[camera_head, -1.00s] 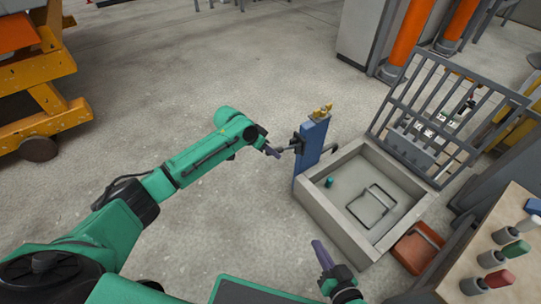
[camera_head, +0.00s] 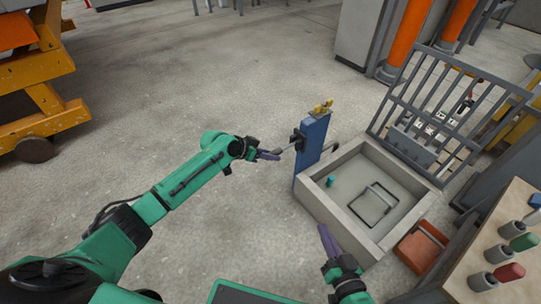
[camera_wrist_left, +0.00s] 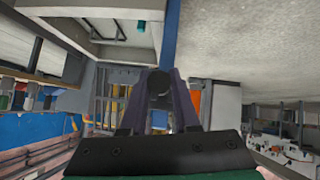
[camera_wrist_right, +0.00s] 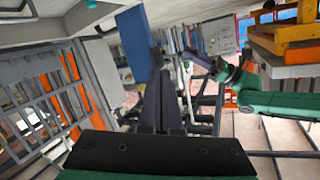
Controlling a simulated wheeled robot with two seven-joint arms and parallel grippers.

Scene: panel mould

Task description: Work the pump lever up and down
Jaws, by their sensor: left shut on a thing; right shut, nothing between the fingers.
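The blue pump post (camera_head: 312,143) stands upright beside the concrete mould box. The pump lever (camera_head: 289,148) is a thin dark bar coming out of the post's left side. My left gripper (camera_head: 269,155) is shut on the lever's outer end, and the bar slopes slightly down toward it. In the left wrist view the lever's dark round end (camera_wrist_left: 158,83) sits between the fingers, with the blue post (camera_wrist_left: 171,35) behind. My right gripper (camera_head: 325,234) is shut and empty, in front of the box's near corner. The right wrist view shows the post (camera_wrist_right: 137,45) past its closed fingers (camera_wrist_right: 160,98).
The mould box (camera_head: 395,232) holds a small teal cylinder (camera_head: 330,181) and a dark frame (camera_head: 374,206). A grey barred grate (camera_head: 437,105) leans behind it. An orange-red box (camera_head: 419,250) and a bench with coloured handles (camera_head: 485,230) are at right.

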